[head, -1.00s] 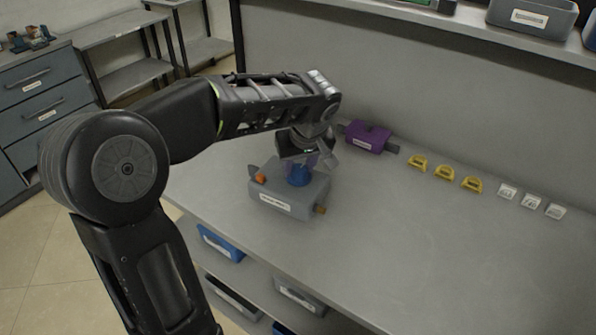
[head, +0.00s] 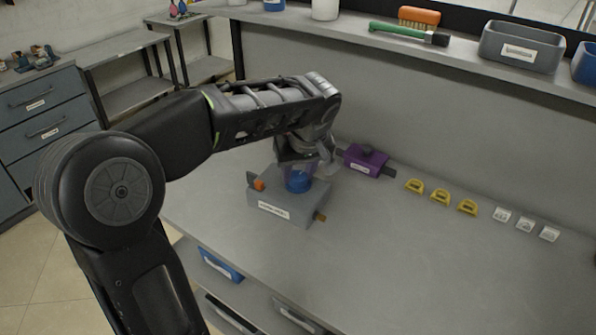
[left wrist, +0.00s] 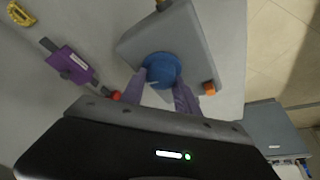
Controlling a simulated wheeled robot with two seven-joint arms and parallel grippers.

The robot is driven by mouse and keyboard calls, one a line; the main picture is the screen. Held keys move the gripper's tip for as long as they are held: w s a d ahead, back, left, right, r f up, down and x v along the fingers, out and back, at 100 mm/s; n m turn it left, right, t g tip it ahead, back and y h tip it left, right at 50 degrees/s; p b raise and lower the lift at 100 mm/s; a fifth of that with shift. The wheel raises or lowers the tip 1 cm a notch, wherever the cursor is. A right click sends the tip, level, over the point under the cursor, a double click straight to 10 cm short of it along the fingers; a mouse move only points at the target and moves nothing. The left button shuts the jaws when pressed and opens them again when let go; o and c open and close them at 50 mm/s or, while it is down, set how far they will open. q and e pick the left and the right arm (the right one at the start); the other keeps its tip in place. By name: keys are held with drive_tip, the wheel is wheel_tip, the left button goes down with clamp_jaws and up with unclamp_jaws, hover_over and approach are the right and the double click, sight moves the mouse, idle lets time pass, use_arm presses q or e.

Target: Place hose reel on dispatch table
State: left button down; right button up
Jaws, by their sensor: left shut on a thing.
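My left gripper (head: 299,165) is shut on the round blue knob (head: 298,181) on top of a grey box-shaped unit (head: 290,205). The unit has a white label too small to read, an orange piece at its left and a brownish stub at its right. In the left wrist view my left gripper (left wrist: 161,84) has one finger on each side of the blue knob (left wrist: 162,70), with the grey unit (left wrist: 193,40) below it. The unit is over the bench, seemingly a little above it. No label names a hose reel legibly. My right gripper is not in view.
A purple unit (head: 364,160) with grey ends sits behind it on the grey bench (head: 400,260). Several yellow pieces (head: 440,194) and white tags (head: 525,225) line the back. A shelf (head: 470,60) above holds bins and a green-handled tool. The bench's front right is clear.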

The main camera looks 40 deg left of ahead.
use_arm(q)
drive_tip(key=w+d+f+m+h, duration=0.1)
drive_tip(key=d+f+m, duration=0.1)
drive_tip(key=d, duration=0.3)
drive_tip(key=w+d+f+m+t+h, duration=0.1)
drive_tip(key=d+f+m, duration=0.2)
drive_tip(key=d+m, duration=0.2)
drive_tip(key=w+d+f+m+h, duration=0.1)
drive_tip(key=w+d+f+m, duration=0.1)
drive_tip(key=d, duration=0.5)
drive_tip(key=shift+d+f+m+t+h, duration=0.2)
drive_tip(key=shift+f+m+t+h, duration=0.15)
drive_tip(key=shift+m, duration=0.35)
